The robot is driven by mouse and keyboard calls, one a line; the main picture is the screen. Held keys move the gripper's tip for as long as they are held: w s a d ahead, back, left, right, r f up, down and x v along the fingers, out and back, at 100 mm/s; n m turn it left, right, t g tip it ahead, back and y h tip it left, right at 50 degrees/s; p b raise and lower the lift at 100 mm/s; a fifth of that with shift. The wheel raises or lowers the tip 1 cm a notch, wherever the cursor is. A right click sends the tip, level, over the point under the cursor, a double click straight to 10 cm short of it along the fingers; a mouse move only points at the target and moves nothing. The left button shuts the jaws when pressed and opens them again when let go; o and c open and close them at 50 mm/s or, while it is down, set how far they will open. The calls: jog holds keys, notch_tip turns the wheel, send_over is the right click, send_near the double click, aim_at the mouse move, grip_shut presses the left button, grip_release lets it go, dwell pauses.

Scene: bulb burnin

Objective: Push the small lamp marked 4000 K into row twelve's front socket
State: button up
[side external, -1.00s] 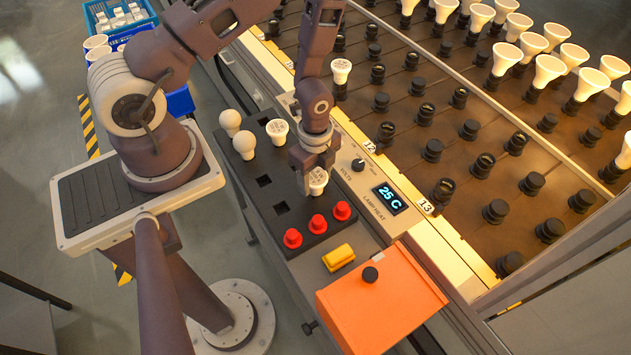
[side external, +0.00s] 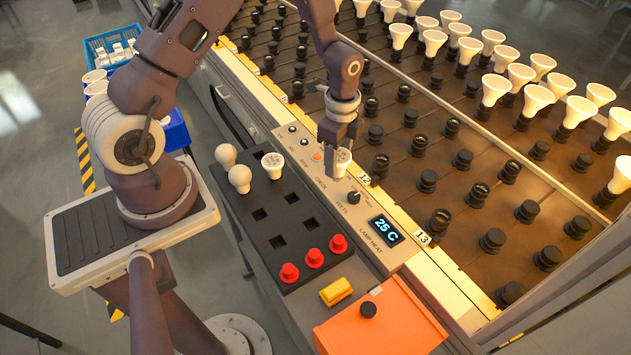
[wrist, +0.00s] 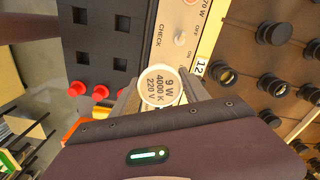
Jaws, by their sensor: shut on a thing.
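My gripper (side external: 338,145) is shut on a small white lamp (side external: 342,163), held in the air over the control panel. In the wrist view the lamp's face (wrist: 160,92) reads 9 W, 4000 K, 220 V. Row twelve's label (side external: 365,178) is to the right of the lamp and slightly lower in the side view. Row twelve's front socket (side external: 379,165), black and empty, stands beside that label, apart from the lamp. It also shows in the wrist view (wrist: 224,76), right of the lamp. The lamp's base is hidden.
A black tray (side external: 290,262) holds two round bulbs (side external: 232,168), another white lamp (side external: 273,165) and red caps (side external: 313,258). The panel has a knob (side external: 354,198) and a 25 C display (side external: 386,230). Neighbouring black sockets (side external: 438,220) and lit-up rows of lamps (side external: 495,88) stand beyond.

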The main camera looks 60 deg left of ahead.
jog(key=w+r+n, duration=0.2)
jog(key=w+r, duration=0.1)
jog(key=w, duration=0.5)
jog(key=w+r+n, duration=0.1)
jog(key=w+r, duration=0.1)
jog(key=w, duration=0.5)
jog(key=shift+a+f, duration=0.1)
jog(key=shift+f, duration=2.05)
jog(key=shift+f, duration=0.1)
jog(key=shift+f, duration=1.9)
jog(key=o, duration=1.5)
jog(key=shift+c, duration=0.2)
notch_tip(320, 180, up, 7)
